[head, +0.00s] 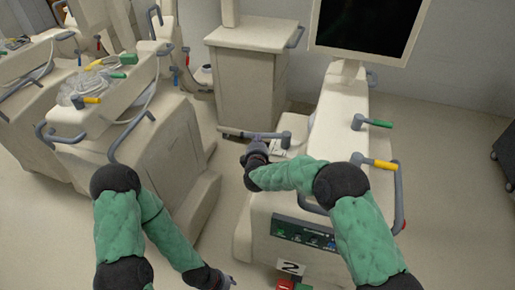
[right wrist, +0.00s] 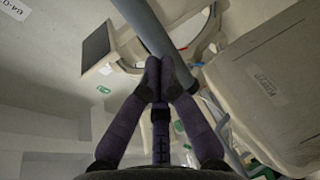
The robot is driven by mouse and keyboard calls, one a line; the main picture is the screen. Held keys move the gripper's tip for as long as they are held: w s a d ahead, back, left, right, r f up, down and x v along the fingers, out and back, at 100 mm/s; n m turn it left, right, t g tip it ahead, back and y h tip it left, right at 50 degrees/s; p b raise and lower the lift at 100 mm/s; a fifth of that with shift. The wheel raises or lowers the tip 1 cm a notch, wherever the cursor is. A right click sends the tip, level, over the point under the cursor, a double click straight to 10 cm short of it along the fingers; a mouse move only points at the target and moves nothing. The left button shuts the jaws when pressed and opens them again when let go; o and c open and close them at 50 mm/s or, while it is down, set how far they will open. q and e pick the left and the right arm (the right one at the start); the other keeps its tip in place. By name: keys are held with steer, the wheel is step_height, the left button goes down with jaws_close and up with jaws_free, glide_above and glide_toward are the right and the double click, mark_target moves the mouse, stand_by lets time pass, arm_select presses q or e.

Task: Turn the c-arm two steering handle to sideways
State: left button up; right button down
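C-arm two is the cream cart (head: 335,135) at the right, with a "2" label on its front. It carries a grey handle bar (head: 252,134) projecting left, a green-gripped handle (head: 375,124) and a yellow-gripped handle (head: 378,163). Which one the task calls the steering handle is not marked. My right gripper (head: 254,150) is just below the grey bar. In the right wrist view its fingertips (right wrist: 160,68) are together and overlap a grey bar (right wrist: 150,30); I cannot see the bar between them. My left gripper (head: 228,283) is low at the bottom, its fingers unclear.
Another cart (head: 130,140) with a plastic-wrapped bundle stands at the left, more carts behind it. A cream cabinet (head: 250,75) stands at the back. A monitor (head: 368,25) rises above c-arm two. Floor is open between the carts.

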steer(key=shift+w, duration=0.2)
steer(key=w+m+h+p, duration=0.1)
steer(key=p, duration=0.1)
steer(key=w+h+p, duration=0.1)
steer(key=p, duration=0.1)
steer(key=w+m+h+p, duration=0.1)
steer(key=p, duration=0.1)
steer(key=shift+a+r+m+h, duration=0.25)
steer(key=shift+r+m+h, duration=0.05)
steer(key=shift+w+f, duration=0.1)
steer(key=shift+w, duration=0.25)
steer(key=shift+f, duration=0.1)
steer(key=shift+p, duration=0.35)
